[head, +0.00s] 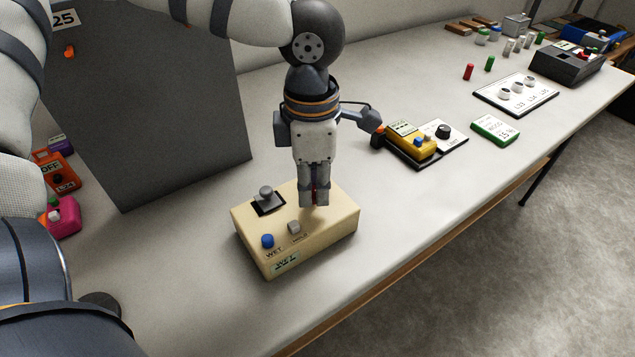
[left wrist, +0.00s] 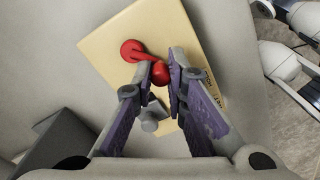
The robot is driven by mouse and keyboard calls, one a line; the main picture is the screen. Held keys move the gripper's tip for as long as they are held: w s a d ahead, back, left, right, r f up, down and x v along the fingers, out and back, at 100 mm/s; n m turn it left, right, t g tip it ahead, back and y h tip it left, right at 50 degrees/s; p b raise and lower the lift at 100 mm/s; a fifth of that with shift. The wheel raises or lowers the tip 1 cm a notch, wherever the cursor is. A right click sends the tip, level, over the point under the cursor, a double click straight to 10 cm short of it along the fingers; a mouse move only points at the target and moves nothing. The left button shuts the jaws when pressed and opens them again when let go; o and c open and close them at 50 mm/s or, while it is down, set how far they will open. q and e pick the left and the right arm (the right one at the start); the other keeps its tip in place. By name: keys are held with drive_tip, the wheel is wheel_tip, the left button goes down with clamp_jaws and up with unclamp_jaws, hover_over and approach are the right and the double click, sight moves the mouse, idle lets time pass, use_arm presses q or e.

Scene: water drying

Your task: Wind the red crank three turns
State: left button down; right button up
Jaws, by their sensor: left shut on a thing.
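The red crank (left wrist: 132,50) is on top of a beige box (head: 255,235) standing on the table. In the left wrist view its round hub and short arm show, with the knob (left wrist: 160,71) at the arm's end. My left gripper (head: 314,196) points down over the box and is shut on the crank knob, its fingertips on either side of it. In the head view the gripper hides nearly all of the crank; only a bit of red shows between the fingers. My right gripper is not in view.
The box also bears a grey-knobbed lever (head: 266,193), a blue button (head: 267,240) and a grey button (head: 294,227). A dark panel (head: 150,110) stands behind it to the left. A yellow device (head: 410,139) lies to the right. The table in front is clear.

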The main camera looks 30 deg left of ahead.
sight(312, 188)
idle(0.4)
use_arm(q)
drive_tip(key=c, duration=1.6)
unclamp_jaws()
wheel_tip(312, 188, up, 12)
drive_tip(key=shift+r, duration=0.1)
